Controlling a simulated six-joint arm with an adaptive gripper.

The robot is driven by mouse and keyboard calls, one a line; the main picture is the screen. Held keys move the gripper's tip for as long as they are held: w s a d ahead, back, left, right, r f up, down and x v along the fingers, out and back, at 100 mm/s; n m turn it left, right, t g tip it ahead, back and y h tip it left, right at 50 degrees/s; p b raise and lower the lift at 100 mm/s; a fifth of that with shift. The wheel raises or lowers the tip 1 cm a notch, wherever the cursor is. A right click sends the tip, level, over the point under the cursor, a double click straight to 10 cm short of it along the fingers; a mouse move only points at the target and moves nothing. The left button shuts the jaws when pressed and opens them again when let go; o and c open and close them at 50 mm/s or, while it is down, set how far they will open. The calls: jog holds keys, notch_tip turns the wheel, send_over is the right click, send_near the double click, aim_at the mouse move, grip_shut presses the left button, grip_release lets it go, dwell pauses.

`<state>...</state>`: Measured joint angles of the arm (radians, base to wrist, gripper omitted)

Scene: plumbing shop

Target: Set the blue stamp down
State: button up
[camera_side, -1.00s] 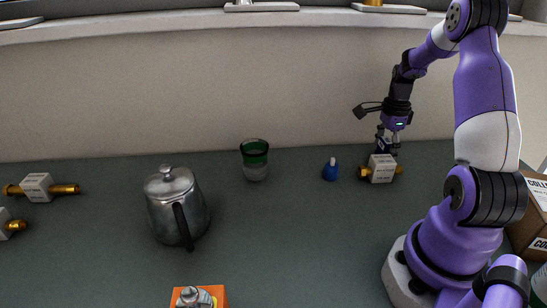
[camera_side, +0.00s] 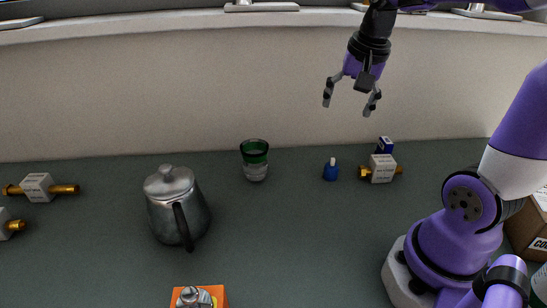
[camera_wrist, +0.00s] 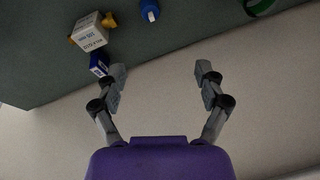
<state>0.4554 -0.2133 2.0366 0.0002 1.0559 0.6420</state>
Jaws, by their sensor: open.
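The blue stamp (camera_side: 385,145), a small blue block with a white label, stands on the dark green bench near the wall, just behind a white-labelled brass fitting (camera_side: 382,168). In the wrist view the stamp (camera_wrist: 98,65) lies at the left, close to the fitting's white block (camera_wrist: 90,33). My gripper (camera_side: 347,102) is open and empty, high above the bench in front of the wall and clear of the stamp. Its spread fingers also show in the wrist view (camera_wrist: 160,85), with nothing between them.
A small blue bottle with a white top (camera_side: 331,171) stands left of the fitting. A green-rimmed glass (camera_side: 255,161) and a metal pot (camera_side: 177,207) are farther left. An orange box (camera_side: 213,297) is at the front. The bench centre is clear.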

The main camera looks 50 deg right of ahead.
jog(key=s+a+f+n+t+y, duration=0.1)
jog(key=s+a+n+t, duration=0.2)
jog(key=a+n, duration=0.9)
jog(key=shift+s+n, duration=0.3)
jog(key=shift+s, duration=0.35)
